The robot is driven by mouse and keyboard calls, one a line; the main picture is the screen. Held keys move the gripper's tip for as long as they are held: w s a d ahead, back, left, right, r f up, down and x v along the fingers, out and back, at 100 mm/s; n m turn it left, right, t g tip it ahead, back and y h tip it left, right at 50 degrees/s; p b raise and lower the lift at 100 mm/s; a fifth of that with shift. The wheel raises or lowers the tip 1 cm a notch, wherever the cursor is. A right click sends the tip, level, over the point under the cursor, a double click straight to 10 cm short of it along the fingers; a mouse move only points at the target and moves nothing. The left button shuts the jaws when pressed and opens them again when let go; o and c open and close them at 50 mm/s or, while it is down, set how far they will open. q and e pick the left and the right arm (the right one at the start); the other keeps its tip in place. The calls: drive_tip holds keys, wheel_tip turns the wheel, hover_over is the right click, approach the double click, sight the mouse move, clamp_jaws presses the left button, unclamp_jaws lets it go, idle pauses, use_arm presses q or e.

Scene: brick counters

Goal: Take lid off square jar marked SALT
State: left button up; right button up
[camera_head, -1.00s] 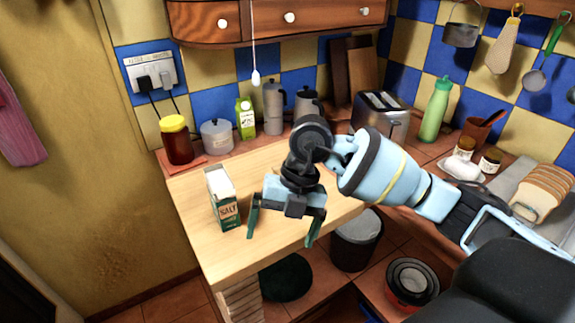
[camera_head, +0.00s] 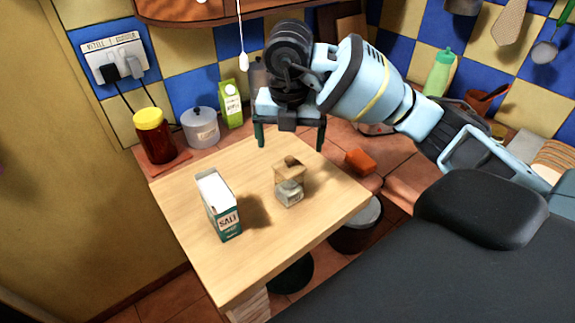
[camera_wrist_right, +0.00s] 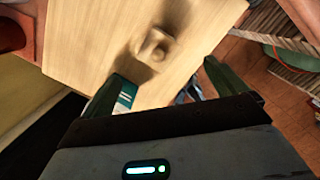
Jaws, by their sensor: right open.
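A small pale square jar (camera_head: 289,194) stands on the wooden counter. A tan wooden piece that looks like its lid (camera_head: 289,172), with a darker knob, shows at its top; I cannot tell whether it is seated. Lettering on the jar is too small to read. The jar also shows, blurred, in the right wrist view (camera_wrist_right: 154,46). A tall green and white carton marked SALT (camera_head: 221,207) stands to its left. My right gripper (camera_head: 290,143) is open and empty, above and behind the jar in the head view. My left gripper is not in view.
A red jar with a yellow lid (camera_head: 155,137), a grey pot (camera_head: 200,128) and a green carton (camera_head: 231,104) stand along the back. An orange block (camera_head: 360,162) lies right of the wooden counter. The wooden surface in front of the jar is clear.

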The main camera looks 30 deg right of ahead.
sight(289, 158)
drive_tip(key=shift+w+f, duration=0.1)
drive_tip(key=shift+f, duration=0.7)
drive_tip(key=shift+w+d+f, duration=0.1)
drive_tip(key=shift+w, duration=0.05)
drive_tip(key=shift+w+d+f, duration=0.15)
drive_tip(key=shift+f, duration=1.1)
drive_tip(key=shift+w+d+f, duration=0.1)
drive_tip(key=shift+w+f, duration=0.05)
drive_tip(key=shift+f, duration=1.1)
drive_tip(key=c, duration=1)
